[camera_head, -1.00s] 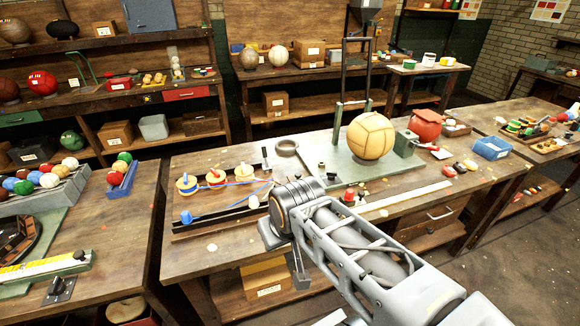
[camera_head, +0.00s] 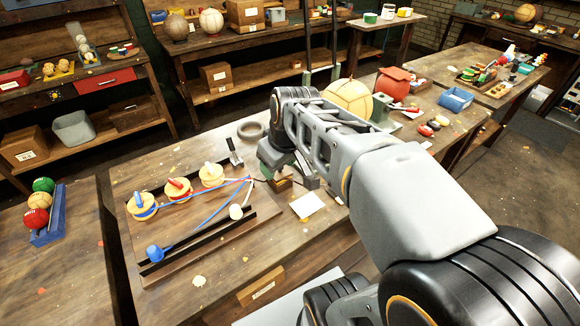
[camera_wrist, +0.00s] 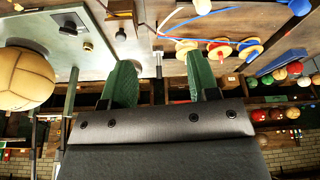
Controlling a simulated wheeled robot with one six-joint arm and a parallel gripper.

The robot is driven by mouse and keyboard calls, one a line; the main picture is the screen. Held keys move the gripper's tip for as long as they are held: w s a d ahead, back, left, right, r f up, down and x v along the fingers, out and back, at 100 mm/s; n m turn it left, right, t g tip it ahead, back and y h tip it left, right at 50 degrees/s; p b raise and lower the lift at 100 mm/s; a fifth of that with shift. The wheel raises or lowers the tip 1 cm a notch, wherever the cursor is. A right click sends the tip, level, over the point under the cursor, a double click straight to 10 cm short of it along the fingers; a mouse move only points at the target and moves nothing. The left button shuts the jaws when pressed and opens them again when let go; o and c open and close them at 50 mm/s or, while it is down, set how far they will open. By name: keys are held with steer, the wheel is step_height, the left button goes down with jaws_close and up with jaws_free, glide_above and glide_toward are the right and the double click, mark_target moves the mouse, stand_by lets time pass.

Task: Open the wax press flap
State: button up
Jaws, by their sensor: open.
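My gripper (camera_head: 300,180) hangs over the middle workbench (camera_head: 170,265), between the thread board and the green-grey press plate. In the wrist view its two green fingers (camera_wrist: 162,84) are spread, with nothing held. A small brown block (camera_head: 281,182) sits just under the gripper; what seems to be the same block, with a dark top, shows in the wrist view (camera_wrist: 121,9). A small lever (camera_head: 234,152) stands behind the thread board. The press plate (camera_wrist: 65,30) carries a tan stitched ball (camera_head: 347,98), partly behind my arm. I cannot tell which part is the wax press flap.
The thread board (camera_head: 205,235) with several spools lies left of the gripper. A dark ring (camera_head: 252,131) and a pale card (camera_head: 307,205) lie nearby.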

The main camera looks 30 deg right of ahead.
steer(key=w+d+f+n+y+b, duration=0.4)
steer(key=w+d+n, duration=0.3)
steer(key=w+d, duration=0.5)
steer(key=shift+g+h, duration=0.4)
steer(key=shift+h, duration=0.2)
steer(key=x, duration=1.3)
steer(key=shift+w+d, duration=0.1)
steer(key=shift+d, duration=0.1)
steer(key=shift+w+a+f, duration=0.15)
steer(key=shift+f, duration=0.4)
steer(key=shift+c, duration=0.5)
jaws_close()
